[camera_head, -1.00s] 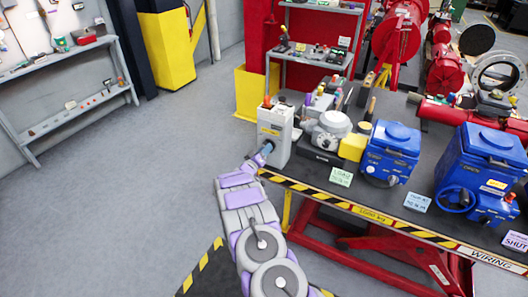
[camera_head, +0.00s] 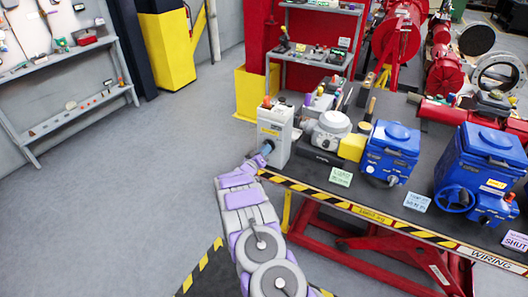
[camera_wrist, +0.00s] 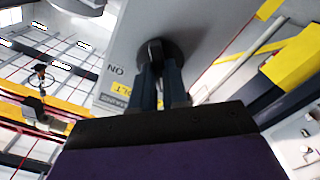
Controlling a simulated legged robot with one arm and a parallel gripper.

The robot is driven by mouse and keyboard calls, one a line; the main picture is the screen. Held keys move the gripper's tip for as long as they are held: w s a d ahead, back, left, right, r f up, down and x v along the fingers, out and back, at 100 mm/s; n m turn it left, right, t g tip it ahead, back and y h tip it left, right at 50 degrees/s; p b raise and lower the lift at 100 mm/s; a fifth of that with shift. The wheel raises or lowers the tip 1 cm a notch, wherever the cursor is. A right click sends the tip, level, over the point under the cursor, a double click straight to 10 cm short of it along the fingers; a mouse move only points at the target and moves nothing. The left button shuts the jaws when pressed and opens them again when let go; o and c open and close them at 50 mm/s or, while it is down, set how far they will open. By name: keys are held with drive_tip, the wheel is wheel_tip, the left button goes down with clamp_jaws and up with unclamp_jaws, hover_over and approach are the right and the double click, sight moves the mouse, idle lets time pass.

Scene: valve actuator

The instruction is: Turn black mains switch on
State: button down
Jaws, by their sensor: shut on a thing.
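The black mains switch (camera_wrist: 154,48) is a round dark knob with a raised grip on the face of a light grey box (camera_wrist: 215,25). Printed lettering, including "ON" and "MAINS", shows beside it, turned over in the wrist view. My gripper (camera_wrist: 160,80) is shut on the switch's grip, one dark finger on each side. In the head view the grey box (camera_head: 275,127) stands upright at the left end of the workbench, and my gripper (camera_head: 266,149) reaches its front face. The switch itself is hidden by my gripper there.
The workbench (camera_head: 300,178) has a black-and-yellow striped front edge. A white round device (camera_head: 331,125), a yellow block (camera_head: 352,147) and blue actuators (camera_head: 390,150) stand right of the box. The floor (camera_head: 130,190) to the left is clear.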

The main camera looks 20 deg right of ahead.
drive_tip(key=shift+a+f+m+b, duration=0.15)
drive_tip(key=shift+m+b, duration=1.75)
drive_tip(key=shift+m, duration=2.1)
drive_tip(key=shift+d+f+m+b, duration=0.15)
drive_tip(key=shift+m+b, duration=1.7)
drive_tip(key=shift+m, duration=2.15)
drive_tip(key=shift+a, duration=0.1)
drive_tip(key=c, duration=1.3)
unclamp_jaws()
drive_tip(key=shift+w+f, duration=0.1)
drive_tip(key=shift+w, duration=0.05)
drive_tip(key=shift+o, duration=0.7)
drive_tip(key=shift+r, duration=0.25)
